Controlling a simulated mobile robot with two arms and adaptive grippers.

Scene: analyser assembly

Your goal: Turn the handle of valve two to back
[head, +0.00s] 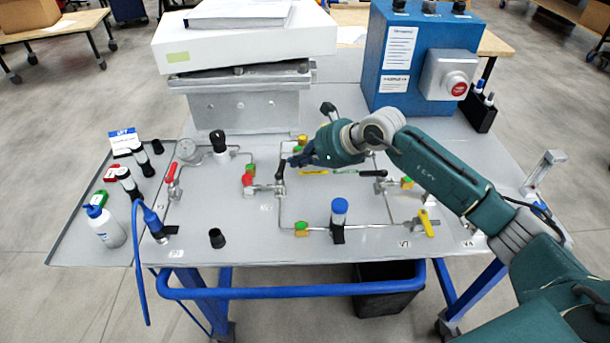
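Several valves sit on the pipework of the grey panel. One has a black handle (280,169), roughly upright in the picture, with a small label (266,208) below it that is too small to read surely; it may be valve two. My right gripper (291,161) reaches in from the right, with its dark fingertips just beside the top of this handle. I cannot tell whether they touch it, or whether the fingers are open or shut. My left gripper is not in view.
Other handles are red (171,172), black (375,173) and yellow (427,223). A blue-capped cylinder (339,218) stands front centre, and a gauge (188,149) at left. A blue box with a red button (458,88) and a white case (245,45) stand behind. A bottle (107,228) stands at left.

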